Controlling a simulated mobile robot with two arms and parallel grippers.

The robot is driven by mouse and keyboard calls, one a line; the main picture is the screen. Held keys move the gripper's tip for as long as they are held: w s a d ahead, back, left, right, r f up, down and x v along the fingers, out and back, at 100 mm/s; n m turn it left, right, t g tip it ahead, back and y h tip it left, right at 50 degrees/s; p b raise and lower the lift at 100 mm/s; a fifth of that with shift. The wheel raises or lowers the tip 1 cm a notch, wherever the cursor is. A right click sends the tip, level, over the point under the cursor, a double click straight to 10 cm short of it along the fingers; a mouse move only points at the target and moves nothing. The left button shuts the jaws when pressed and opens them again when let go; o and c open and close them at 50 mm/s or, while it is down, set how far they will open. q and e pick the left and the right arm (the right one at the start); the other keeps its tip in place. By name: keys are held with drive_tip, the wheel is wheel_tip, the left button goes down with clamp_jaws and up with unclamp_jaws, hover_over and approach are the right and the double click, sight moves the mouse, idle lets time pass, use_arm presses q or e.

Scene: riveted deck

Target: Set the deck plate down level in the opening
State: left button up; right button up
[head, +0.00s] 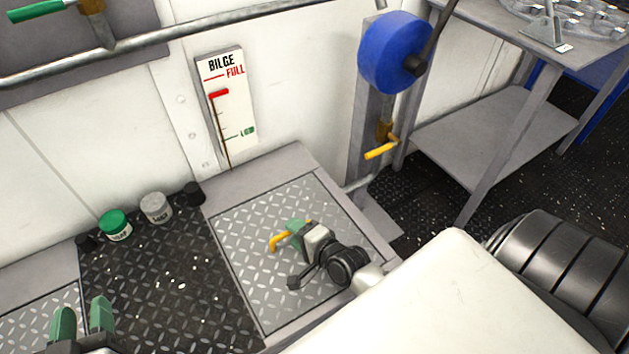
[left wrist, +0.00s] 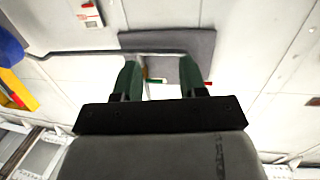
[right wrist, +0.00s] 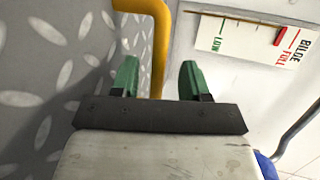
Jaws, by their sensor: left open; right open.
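The deck plate (head: 240,235), grey diamond tread with a yellow handle (head: 275,242), lies within the pale grey frame (head: 255,172) of the deck opening. Its edges run along the frame with a thin dark line around them; I cannot tell whether it is fully flush. My right gripper (head: 297,226) is open at the handle, partly covering it. In the right wrist view the yellow handle (right wrist: 158,50) rises between the green fingers, with the tread plate at left. My left gripper (head: 82,318) is open and empty at the lower left, away from the plate.
Green (head: 115,226) and grey (head: 156,208) cans stand by the wall on the dark deck. A bilge gauge (head: 227,105), a blue reel (head: 393,53) and a yellow-handled valve (head: 381,149) are behind the opening. A grey table (head: 480,32) stands at right.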

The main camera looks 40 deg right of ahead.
drive_tip(key=p+v, duration=0.1)
drive_tip(key=v, duration=0.5)
drive_tip(key=shift+s+p, duration=0.1)
drive_tip(key=shift+p, duration=0.2)
use_arm(q)
drive_tip(key=s+a+f+g+y, duration=0.1)
drive_tip(key=s+a+f+g, duration=0.1)
drive_tip(key=f+g, duration=0.3)
drive_tip(key=shift+s+f+g+y, duration=0.3)
drive_tip(key=shift+s+f+y, duration=0.1)
drive_tip(key=shift+s+f, duration=0.15)
use_arm(e)
drive_tip(key=shift+s+d+r, duration=0.1)
drive_tip(key=shift+s+r, duration=0.1)
drive_tip(key=shift+s, duration=0.25)
use_arm(q)
drive_tip(key=shift+s, duration=0.1)
